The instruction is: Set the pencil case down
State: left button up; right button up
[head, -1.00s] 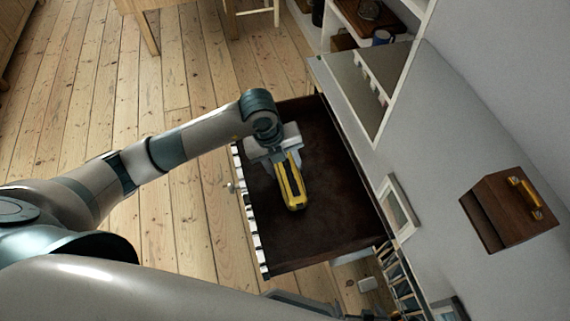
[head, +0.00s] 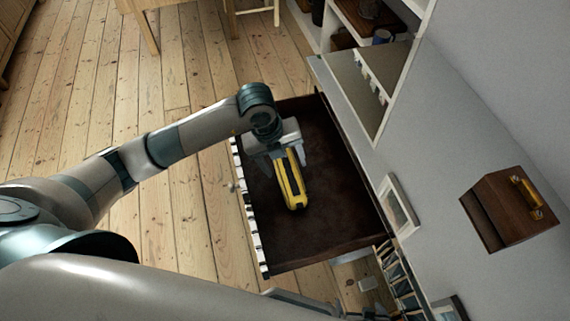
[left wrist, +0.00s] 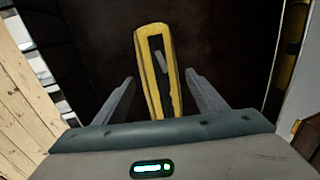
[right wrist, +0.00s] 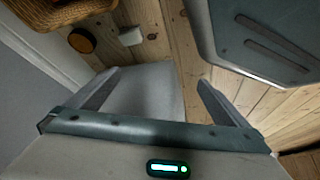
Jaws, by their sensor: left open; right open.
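The pencil case (head: 292,184) is long and yellow with a black strip along its top. It lies in the dark open drawer (head: 325,215). In the left wrist view the pencil case (left wrist: 151,65) sits between the two spread fingers, with a gap on each side. My left gripper (head: 284,164) is open around the near end of the case, inside the drawer. My right gripper (right wrist: 158,82) shows only in its wrist view. It is open, with nothing between its fingers, away from the drawer.
A brown wooden box with a yellow handle (head: 508,209) is at the right. A picture frame (head: 397,207) stands beside the drawer, and white shelves (head: 385,75) are behind. The rest of the drawer floor is clear. In the right wrist view a wicker item (right wrist: 60,12) is at the top left.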

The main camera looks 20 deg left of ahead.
pick_arm(q)
jog(key=b+v, duration=0.1)
jog(key=v, duration=0.9)
jog(key=shift+r, duration=0.4)
pick_arm(e)
jog(key=shift+s+d+f+g, duration=0.4)
jog(key=shift+s+d+g, duration=0.15)
jog(key=shift+s, duration=0.2)
pick_arm(q)
jog(key=shift+a, duration=0.1)
pick_arm(e)
jog(key=shift+w, duration=0.15)
